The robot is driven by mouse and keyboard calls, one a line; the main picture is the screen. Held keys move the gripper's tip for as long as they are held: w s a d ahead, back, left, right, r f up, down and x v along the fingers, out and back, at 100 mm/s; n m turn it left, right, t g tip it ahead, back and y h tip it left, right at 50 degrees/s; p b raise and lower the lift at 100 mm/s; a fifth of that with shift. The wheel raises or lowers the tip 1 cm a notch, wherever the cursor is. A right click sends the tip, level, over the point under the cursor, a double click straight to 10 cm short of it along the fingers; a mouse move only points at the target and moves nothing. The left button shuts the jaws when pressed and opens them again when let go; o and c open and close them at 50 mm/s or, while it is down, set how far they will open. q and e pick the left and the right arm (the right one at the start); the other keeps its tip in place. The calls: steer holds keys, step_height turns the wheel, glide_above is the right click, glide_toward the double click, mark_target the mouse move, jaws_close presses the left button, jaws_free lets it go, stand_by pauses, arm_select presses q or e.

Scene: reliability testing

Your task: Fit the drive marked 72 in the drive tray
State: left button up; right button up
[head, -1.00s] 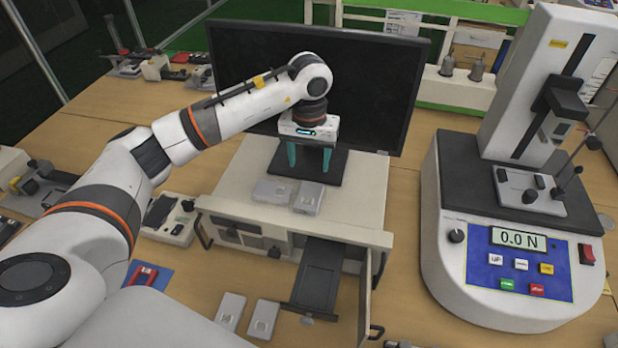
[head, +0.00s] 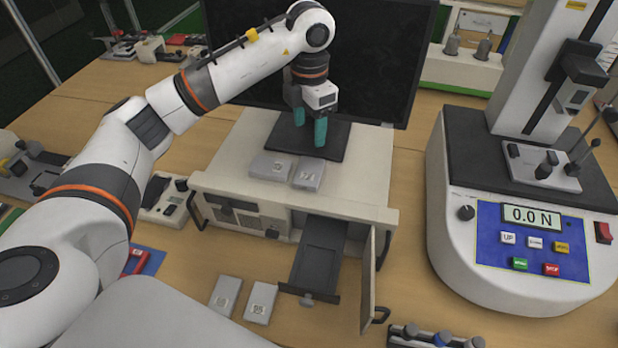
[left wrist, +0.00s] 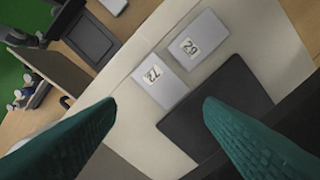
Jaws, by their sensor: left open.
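The drive whose label looks like 72 (left wrist: 160,82) lies flat on top of the beige case; it is the right one of two grey drives there in the head view (head: 309,174). The other drive, with a label like 29 or 62 (left wrist: 192,47), lies beside it (head: 271,167). The dark drive tray (head: 318,262) sticks out of the case front and looks empty; it also shows in the left wrist view (left wrist: 90,36). My left gripper (head: 309,128) is open and empty, above the black stand base behind the two drives. My right gripper is not in view.
Two more drives lie on the table (head: 225,297) (head: 261,302) left of the tray. An open door (head: 369,270) stands just right of the tray. The monitor (head: 375,60) rises close behind my left gripper. A force tester (head: 530,215) stands at the right.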

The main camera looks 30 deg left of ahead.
arm_select(q)
steer(key=n, duration=0.9)
glide_above(309, 170)
step_height(309, 170, down, 7)
steer(key=shift+s+r, duration=0.1)
step_height(309, 170, down, 4)
steer(key=shift+f+p, duration=0.1)
steer(key=shift+p, duration=1.05)
steer(key=shift+f, duration=0.55)
steer(key=c, duration=0.9)
